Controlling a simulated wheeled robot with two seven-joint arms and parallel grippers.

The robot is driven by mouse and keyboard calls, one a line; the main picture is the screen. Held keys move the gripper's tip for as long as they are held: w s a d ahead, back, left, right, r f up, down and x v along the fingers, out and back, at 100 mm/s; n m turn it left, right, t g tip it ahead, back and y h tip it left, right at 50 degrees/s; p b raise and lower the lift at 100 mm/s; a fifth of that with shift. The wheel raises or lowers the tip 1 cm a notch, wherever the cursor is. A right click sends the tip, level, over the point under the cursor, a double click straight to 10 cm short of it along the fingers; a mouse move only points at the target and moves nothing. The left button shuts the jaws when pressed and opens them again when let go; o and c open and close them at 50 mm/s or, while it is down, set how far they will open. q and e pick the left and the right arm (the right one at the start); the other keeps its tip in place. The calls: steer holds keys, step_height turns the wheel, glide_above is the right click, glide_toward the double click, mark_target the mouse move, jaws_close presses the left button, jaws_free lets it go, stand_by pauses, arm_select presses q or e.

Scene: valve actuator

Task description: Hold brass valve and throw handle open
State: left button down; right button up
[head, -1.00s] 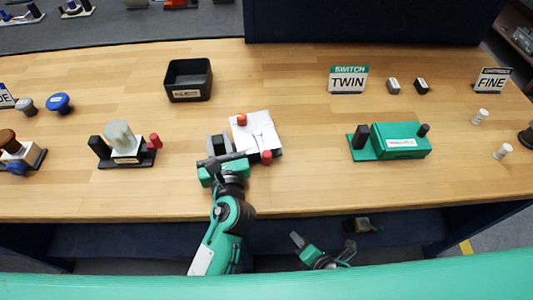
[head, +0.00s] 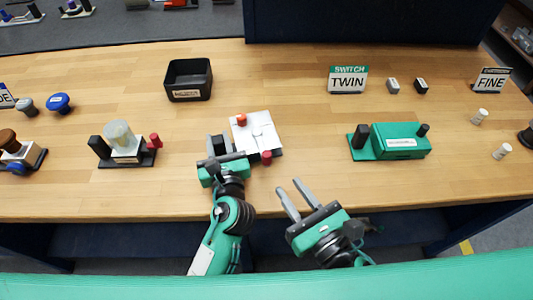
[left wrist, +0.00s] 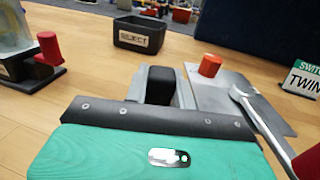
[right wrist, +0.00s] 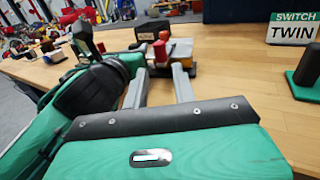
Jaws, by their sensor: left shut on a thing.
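The valve unit (head: 256,134) has a pale flat plate with an orange-red knob (left wrist: 210,65) and a grey lever (left wrist: 246,96) ending in a red grip (head: 266,157). A brassy body shows low on it in the right wrist view (right wrist: 182,49). My left gripper (head: 219,142) is shut on the black block (left wrist: 160,86) at the unit's left side. My right gripper (head: 287,188) is open and empty, in front of the unit and to its right, over the table's front edge. Its two fingers (right wrist: 160,72) point towards the unit, apart from it.
A black tray labelled REJECT (head: 189,95) stands behind and left. A black-based unit (head: 125,150) with a pale cylinder is at left. A green box unit (head: 400,141) and a TWIN sign (head: 348,80) stand at right. Bare wood lies between valve and green box.

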mark_target(269, 160)
steer(key=x, duration=1)
steer(key=shift+w+a, duration=0.15)
steer(key=shift+w, duration=0.1)
steer(key=shift+c, duration=0.5)
jaws_close()
